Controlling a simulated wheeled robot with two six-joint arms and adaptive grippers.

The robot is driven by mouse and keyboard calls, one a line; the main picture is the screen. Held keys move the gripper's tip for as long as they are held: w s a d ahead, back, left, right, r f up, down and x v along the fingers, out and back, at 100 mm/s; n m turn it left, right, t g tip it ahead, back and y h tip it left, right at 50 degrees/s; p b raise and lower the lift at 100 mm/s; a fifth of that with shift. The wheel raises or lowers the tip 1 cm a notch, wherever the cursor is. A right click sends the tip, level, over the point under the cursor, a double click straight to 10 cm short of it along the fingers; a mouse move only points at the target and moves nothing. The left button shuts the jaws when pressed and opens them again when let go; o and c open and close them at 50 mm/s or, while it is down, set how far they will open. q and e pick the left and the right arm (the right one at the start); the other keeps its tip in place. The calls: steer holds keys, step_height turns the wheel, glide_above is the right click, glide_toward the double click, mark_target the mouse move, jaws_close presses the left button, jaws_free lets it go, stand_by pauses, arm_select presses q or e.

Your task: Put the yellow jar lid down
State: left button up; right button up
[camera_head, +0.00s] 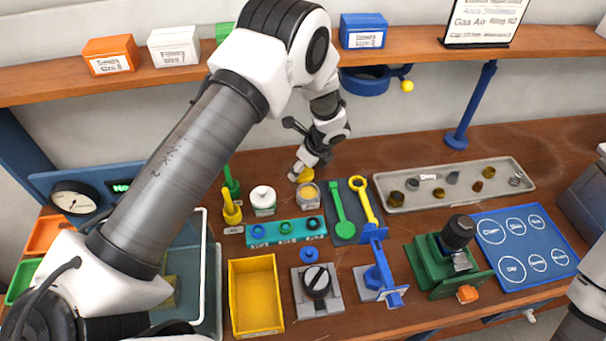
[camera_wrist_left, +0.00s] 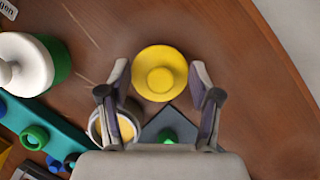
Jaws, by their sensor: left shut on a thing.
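The yellow jar lid (camera_head: 306,175) is round with a raised knob, near the back of the bench. It also shows between my fingertips in the left wrist view (camera_wrist_left: 160,73). My left gripper (camera_head: 299,173) is shut on the lid, with one finger at each side of it in the left wrist view (camera_wrist_left: 159,88). I cannot tell whether the lid touches the wood. An open jar with yellowish contents (camera_head: 309,195) stands just in front of the lid, partly hidden by a finger in the left wrist view (camera_wrist_left: 97,128). My right gripper is out of view.
A white-lidded jar (camera_head: 263,198) stands left of the open jar. A teal rack (camera_head: 286,231) lies in front, and a dark mat with green and yellow wrenches (camera_head: 341,236) lies to the right. A grey tray of parts (camera_head: 400,200) is farther right. Bare wood surrounds the lid's back side.

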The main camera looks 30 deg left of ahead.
arm_select(q)
steer(key=shift+w+d+f, duration=0.1)
steer(key=shift+w+f, duration=0.05)
steer(key=shift+f, duration=0.2)
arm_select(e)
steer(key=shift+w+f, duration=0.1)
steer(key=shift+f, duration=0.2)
arm_select(q)
steer(key=shift+f, duration=0.2)
steer(key=o, duration=0.8)
steer(key=shift+r, duration=0.1)
steer(key=shift+o, duration=0.2)
steer(key=shift+r, duration=0.1)
steer(key=b+v, duration=0.1)
steer(key=v, duration=1.1)
steer(key=shift+b, duration=0.35)
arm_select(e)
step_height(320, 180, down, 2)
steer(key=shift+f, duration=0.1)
